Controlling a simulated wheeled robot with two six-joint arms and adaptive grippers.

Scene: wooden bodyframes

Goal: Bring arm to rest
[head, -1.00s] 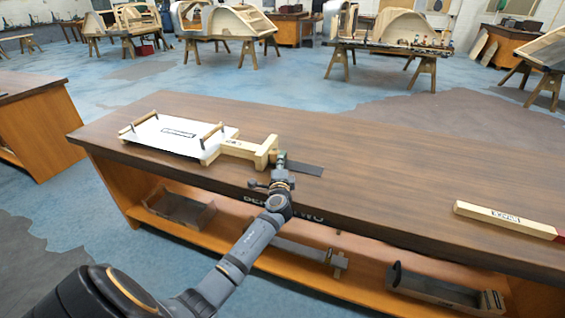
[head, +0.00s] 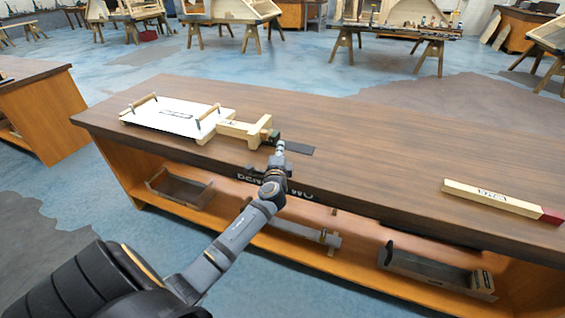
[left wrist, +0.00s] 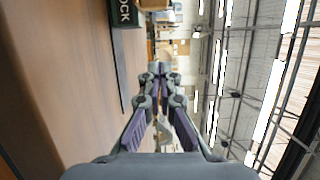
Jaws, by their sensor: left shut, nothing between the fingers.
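My left arm reaches in from the lower left of the head view to the front edge of the brown workbench (head: 400,160). My left gripper (head: 280,147) is over the bench's front part, beside a wooden block piece (head: 232,130) and a flat dark strip (head: 300,148). Whether it touches them I cannot tell. In the left wrist view the gripper's fingers (left wrist: 158,68) meet at the tips, shut with nothing between them. The bench top fills the left of that view. My right gripper is not in view.
A white board with wooden handles (head: 175,120) lies on the bench's left part. A wooden bar with a red end (head: 490,198) lies at the right. A dark green block (left wrist: 125,13) shows in the wrist view. Open trays (head: 180,189) stand on the shelf below.

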